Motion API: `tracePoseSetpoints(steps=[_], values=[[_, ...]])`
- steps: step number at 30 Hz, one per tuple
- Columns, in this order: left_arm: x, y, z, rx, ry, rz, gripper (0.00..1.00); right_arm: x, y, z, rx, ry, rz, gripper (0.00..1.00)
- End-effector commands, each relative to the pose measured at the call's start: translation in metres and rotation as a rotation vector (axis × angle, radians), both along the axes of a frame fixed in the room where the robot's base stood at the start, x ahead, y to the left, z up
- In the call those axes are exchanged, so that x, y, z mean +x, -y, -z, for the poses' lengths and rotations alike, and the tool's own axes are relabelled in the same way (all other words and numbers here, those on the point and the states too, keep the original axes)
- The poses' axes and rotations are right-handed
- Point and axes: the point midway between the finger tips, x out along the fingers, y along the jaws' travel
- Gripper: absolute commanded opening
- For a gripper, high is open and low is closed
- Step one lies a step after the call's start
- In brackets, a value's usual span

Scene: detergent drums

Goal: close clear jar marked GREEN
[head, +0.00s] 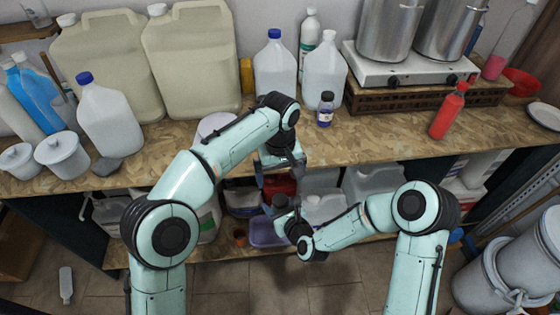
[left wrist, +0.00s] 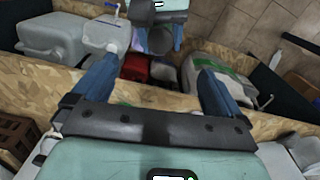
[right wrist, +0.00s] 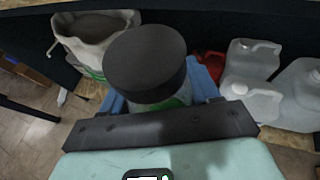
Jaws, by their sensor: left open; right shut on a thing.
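A clear jar (right wrist: 162,103) with a green label and a wide black lid (right wrist: 145,62) is between the fingers of my right gripper (right wrist: 158,92), which is shut on it. The lid covers the jar's top; I cannot tell whether it is fastened. In the head view the dark lid (head: 279,202) shows in front of the bench's front edge, beside my right gripper (head: 288,219). My left gripper (head: 278,186) is open and empty just above and behind the lid. Its spread blue fingers (left wrist: 158,75) show in the left wrist view.
The wooden bench (head: 370,140) holds several jugs, a small dark-capped bottle (head: 325,109), a red bottle (head: 448,111) and a hot plate (head: 400,70) with pots. A lower shelf below holds more containers, including a purple tub (head: 268,232). Large drums (head: 500,280) stand at right.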

Motion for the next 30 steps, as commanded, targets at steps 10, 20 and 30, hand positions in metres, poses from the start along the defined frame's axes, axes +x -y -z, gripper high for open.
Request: tracePoseSetpoints(steps=[10,20,30], values=[[0.000,0.000,-0.057,0.000,0.000,0.000,1.00,0.000,0.000,0.000,0.000,0.001,0.000,0.00],[0.000,0.000,-0.065,0.001,-0.001,-0.001,1.00,0.000,0.000,0.000,0.000,0.000,0.000,0.00],[0.000,0.000,-0.065,0.001,0.000,-0.001,1.00,0.000,0.000,0.000,0.000,0.001,0.000,0.00]])
